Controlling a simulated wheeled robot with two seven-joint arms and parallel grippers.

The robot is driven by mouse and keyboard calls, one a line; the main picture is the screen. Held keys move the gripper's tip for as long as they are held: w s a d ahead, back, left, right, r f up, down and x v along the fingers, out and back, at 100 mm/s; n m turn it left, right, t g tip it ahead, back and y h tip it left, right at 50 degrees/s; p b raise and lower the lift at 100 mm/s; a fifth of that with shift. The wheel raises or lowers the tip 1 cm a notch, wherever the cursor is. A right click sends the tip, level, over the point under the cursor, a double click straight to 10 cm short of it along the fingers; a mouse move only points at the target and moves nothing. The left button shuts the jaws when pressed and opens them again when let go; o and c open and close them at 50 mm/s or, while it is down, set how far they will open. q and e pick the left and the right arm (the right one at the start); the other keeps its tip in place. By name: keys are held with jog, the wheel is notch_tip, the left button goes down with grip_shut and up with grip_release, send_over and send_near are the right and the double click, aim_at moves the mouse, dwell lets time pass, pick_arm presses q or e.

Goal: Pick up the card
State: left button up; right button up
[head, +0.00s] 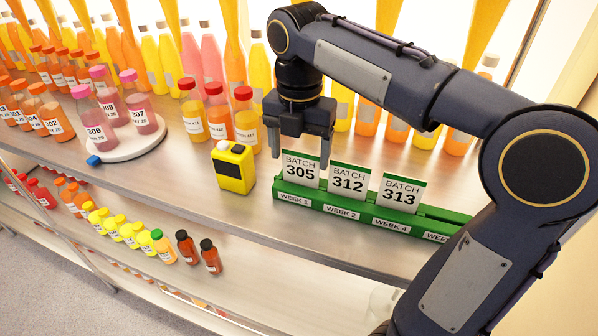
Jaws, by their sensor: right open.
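Several white cards with green tops stand in a green holder (345,207) on the metal shelf. The card marked BATCH 305 (301,169) is in the WEEK 1 part, the card marked BATCH 312 (348,180) in the WEEK 2 part, and the card marked BATCH 313 (401,194) near the WEEK 4 label. My right gripper (298,158) is open, fingers pointing down, above and around the top of the BATCH 305 card. I cannot tell if the fingers touch it. My left gripper is not in view.
A yellow device (233,167) stands left of the holder. A white round tray (125,146) holds pink-capped bottles. Several juice bottles stand behind my gripper, and a lower shelf holds small bottles. The metal shelf between the tray and the yellow device is clear.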

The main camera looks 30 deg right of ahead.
aim_at(300, 170)
jog(key=shift+w+f, duration=0.2)
jog(key=shift+f, duration=0.4)
jog(key=f+b, duration=0.5)
jog(key=shift+w+d, duration=0.25)
jog(key=shift+w, duration=0.05)
jog(key=shift+s+r, duration=0.1)
jog(key=shift+r, duration=0.05)
jog(key=c, duration=0.6)
jog(key=shift+r, duration=0.1)
